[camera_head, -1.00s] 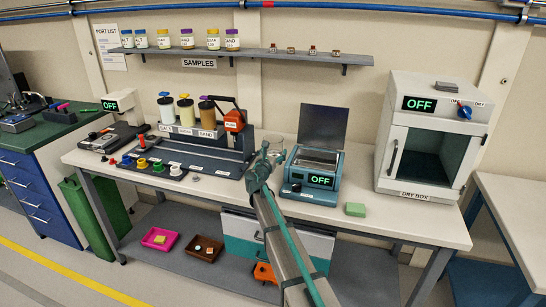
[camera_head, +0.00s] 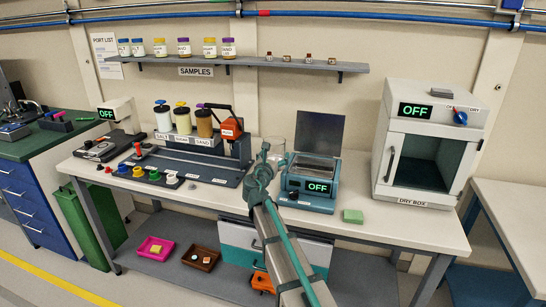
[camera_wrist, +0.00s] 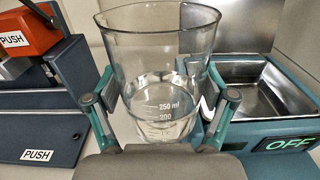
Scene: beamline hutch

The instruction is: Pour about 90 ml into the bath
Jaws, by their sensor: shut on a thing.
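My gripper (camera_wrist: 160,105) is shut on a clear glass beaker (camera_wrist: 155,55), one finger on each side of it. The beaker is upright, with clear liquid in its lower part near the printed 200 and 250 ml marks; the exact level is hard to read. In the head view the beaker (camera_head: 276,146) shows just behind my gripper (camera_head: 264,160), left of the bath. The bath (camera_head: 306,202) is a teal box with an open metal basin, a raised lid and an OFF display. In the wrist view the bath (camera_wrist: 279,136) is right of the beaker. The basin floor looks bare.
A dispenser rack with salt and sand jars and a red PUSH head (camera_head: 229,130) stands left of the beaker. A green block (camera_head: 353,216) lies right of the bath. A dry box (camera_head: 425,142) stands further right. A shelf (camera_head: 250,64) with sample jars is above.

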